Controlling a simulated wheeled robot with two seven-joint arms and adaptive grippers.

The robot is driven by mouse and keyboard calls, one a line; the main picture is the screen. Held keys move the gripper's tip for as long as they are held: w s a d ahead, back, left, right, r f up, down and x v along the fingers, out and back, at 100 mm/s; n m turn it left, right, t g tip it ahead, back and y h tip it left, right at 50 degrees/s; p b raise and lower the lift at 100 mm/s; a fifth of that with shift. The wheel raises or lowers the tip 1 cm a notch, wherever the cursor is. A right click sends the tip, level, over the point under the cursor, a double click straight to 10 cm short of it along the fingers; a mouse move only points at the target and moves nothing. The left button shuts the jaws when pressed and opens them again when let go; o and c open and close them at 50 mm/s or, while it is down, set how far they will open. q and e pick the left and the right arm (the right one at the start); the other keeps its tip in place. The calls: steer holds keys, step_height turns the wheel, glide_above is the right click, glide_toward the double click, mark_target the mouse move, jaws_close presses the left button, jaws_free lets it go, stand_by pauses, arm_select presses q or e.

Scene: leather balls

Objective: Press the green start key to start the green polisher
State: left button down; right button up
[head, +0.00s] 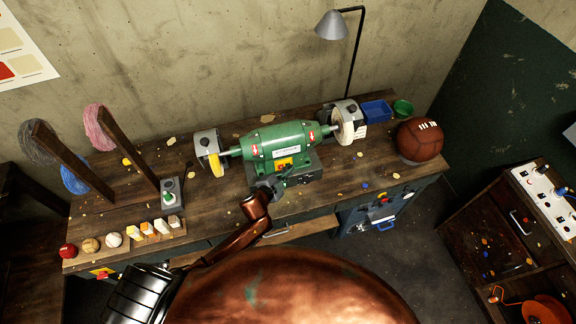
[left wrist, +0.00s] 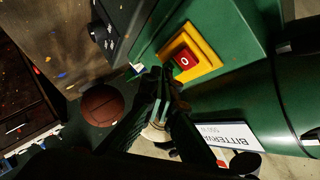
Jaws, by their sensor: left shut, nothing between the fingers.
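The green polisher (head: 282,138) stands on the bench against the wall, with a wheel at each end. Its yellow switch plate (head: 287,160) is on the front. In the left wrist view the plate (left wrist: 200,44) carries a red key (left wrist: 184,61) marked 0. My left gripper (head: 279,186) is shut and empty in front of the polisher's base. In the left wrist view its fingertips (left wrist: 161,78) are close beside the plate; contact is unclear. My right gripper is not in view.
Small balls and blocks line a board (head: 145,238) at front left. A brown ball (head: 419,139), blue tray (head: 376,111) and green bowl (head: 402,108) are at right. A lamp (head: 332,25) stands behind.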

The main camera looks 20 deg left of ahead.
arm_select(q)
steer(key=shift+s+d+r, duration=0.1)
steer(key=shift+s+d, duration=0.25)
steer(key=shift+s, duration=0.15)
steer(key=shift+s, duration=0.1)
steer(key=s+d, duration=0.1)
steer(key=s+p, duration=0.1)
steer(key=s+d+r+p, duration=0.1)
steer(key=s, duration=0.1)
steer(key=shift+d+r, duration=0.1)
steer(key=shift+d, duration=0.25)
stand_by(0.7)
